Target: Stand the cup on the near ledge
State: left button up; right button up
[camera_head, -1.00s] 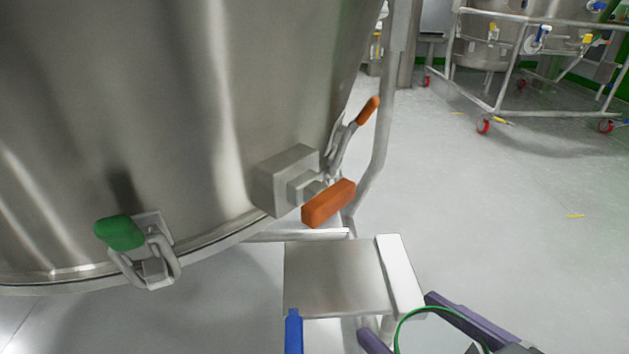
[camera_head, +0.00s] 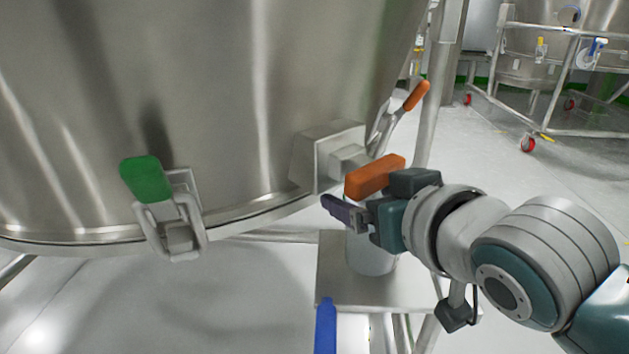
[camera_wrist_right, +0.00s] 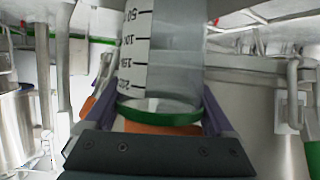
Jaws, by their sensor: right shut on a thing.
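The cup (camera_head: 370,258) is a clear grey beaker. In the right wrist view the cup (camera_wrist_right: 170,60) shows printed volume marks and a green rim. My right gripper (camera_head: 350,212) is shut on it near the rim, with a purple finger on each side. The cup hangs upright from the gripper, over the flat metal ledge (camera_head: 335,280) at the vessel's foot. I cannot tell whether its base touches the ledge. The gripper and arm hide the cup's top in the head view. My left gripper is not in view.
An orange valve handle (camera_head: 375,176) is close above the gripper, in front of a metal block (camera_head: 328,155) on the steel vessel (camera_head: 230,90). A green-handled clamp (camera_head: 147,180) is on the left. A blue handle (camera_head: 326,325) stands at the ledge's front edge.

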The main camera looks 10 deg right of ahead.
jog(key=shift+f, duration=0.2)
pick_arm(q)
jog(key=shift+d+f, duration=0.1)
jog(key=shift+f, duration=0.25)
pick_arm(e)
jog(key=shift+s, duration=0.2)
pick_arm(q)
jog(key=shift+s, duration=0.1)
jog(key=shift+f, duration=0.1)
pick_arm(e)
jog(key=shift+f, duration=0.1)
jog(key=o, duration=1.2)
jog(key=shift+c, duration=0.2)
